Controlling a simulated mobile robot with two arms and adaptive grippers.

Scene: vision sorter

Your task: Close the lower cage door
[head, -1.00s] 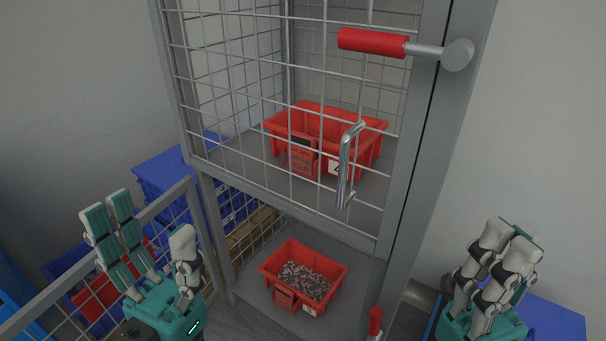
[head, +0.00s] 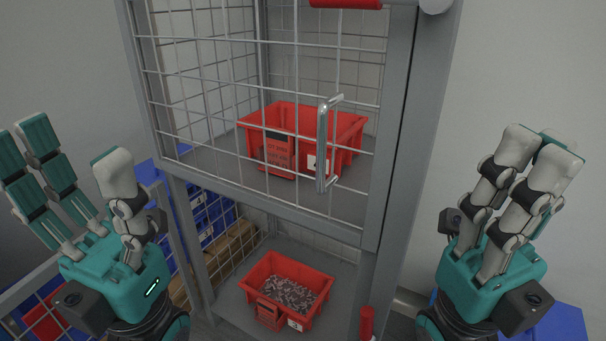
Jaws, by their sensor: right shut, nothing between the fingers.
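The lower cage door (head: 38,281), a grey frame with wire mesh, stands swung open to the left of the cage, partly hidden behind my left gripper. The lower compartment is open at the front. A red bin (head: 262,311) with small grey pieces sits on its floor. My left gripper (head: 74,160) is open and empty, its fingers spread upward in front of the open door. My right gripper (head: 530,160) is shut and empty, right of the cage and apart from it.
The upper mesh door (head: 262,190) is closed, with a silver handle (head: 322,145) and a red latch grip (head: 345,3). Behind it stands another red bin (head: 345,128). A second red latch grip (head: 367,322) shows low on the right post. Blue crates stand behind the cage.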

